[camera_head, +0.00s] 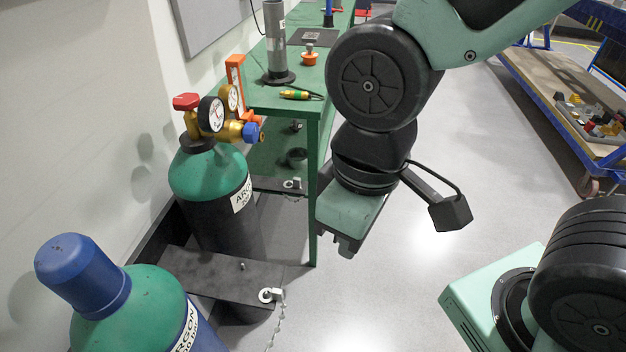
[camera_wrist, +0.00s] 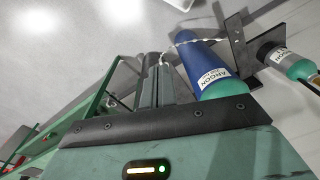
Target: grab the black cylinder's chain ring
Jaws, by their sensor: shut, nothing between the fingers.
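The black cylinder (camera_head: 222,215) has a green shoulder, a white label and a regulator with gauges on top. It stands upright beside the green bench. A pale chain ring (camera_head: 267,294) sits at the end of the dark bracket plate in front of it, with a chain hanging down. A second, smaller ring (camera_head: 291,184) sits on a plate behind it. I cannot tell for certain which ring is the black cylinder's. My gripper (camera_head: 347,246) is shut and empty, pointing down to the right of the cylinder, apart from both rings. The wrist view also shows a chain (camera_wrist: 200,40) near a plate.
A blue-capped cylinder (camera_head: 85,272) stands at the front left; a blue cylinder (camera_wrist: 200,65) shows in the wrist view. The green bench (camera_head: 313,190) has a leg close to my gripper. A blue cart (camera_head: 550,95) is at right. The floor between is clear.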

